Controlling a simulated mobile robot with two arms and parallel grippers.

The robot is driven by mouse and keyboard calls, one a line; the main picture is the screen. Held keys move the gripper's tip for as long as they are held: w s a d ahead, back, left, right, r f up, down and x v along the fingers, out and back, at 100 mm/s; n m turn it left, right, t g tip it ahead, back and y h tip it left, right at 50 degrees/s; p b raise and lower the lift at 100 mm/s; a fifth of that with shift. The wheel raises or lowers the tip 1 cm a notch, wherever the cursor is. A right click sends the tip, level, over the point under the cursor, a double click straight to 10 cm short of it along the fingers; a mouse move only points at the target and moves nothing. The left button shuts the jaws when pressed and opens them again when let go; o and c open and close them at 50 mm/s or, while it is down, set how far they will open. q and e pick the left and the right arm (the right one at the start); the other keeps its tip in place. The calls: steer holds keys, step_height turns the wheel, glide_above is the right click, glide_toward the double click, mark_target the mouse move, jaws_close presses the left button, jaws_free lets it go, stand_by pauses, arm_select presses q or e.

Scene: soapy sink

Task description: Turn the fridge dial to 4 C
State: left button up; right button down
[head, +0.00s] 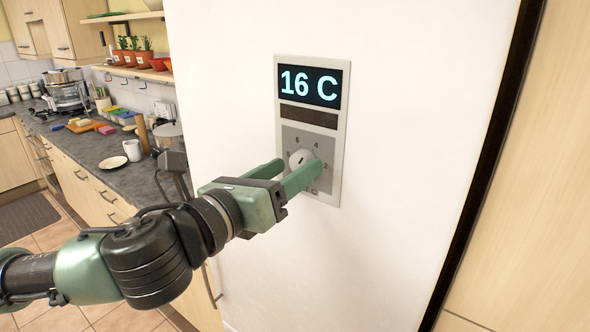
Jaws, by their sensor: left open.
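The fridge's control panel (338,165) is on the white fridge front, right of the middle in the head view. Its display (309,86) reads 16 C. Below it is a round white dial (300,157) with numbers around it; 6, 4 and 2 can be made out, and the lower ones are partly hidden. My left gripper (298,170) is at the dial, its two green fingers apart, one on the dial's left and one on its lower right. I cannot tell whether the fingers touch the dial. My right gripper is not in view.
The white fridge front (420,120) is flat and clear around the panel. A dark edge and a wooden panel (535,190) lie to the right. At the left, a counter (95,150) holds a mug (132,150), a plate (112,163) and a cutting board (85,126).

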arm_select(q)
steer(key=b+v, duration=0.4)
steer(key=v, duration=0.2)
steer(key=shift+a, duration=0.1)
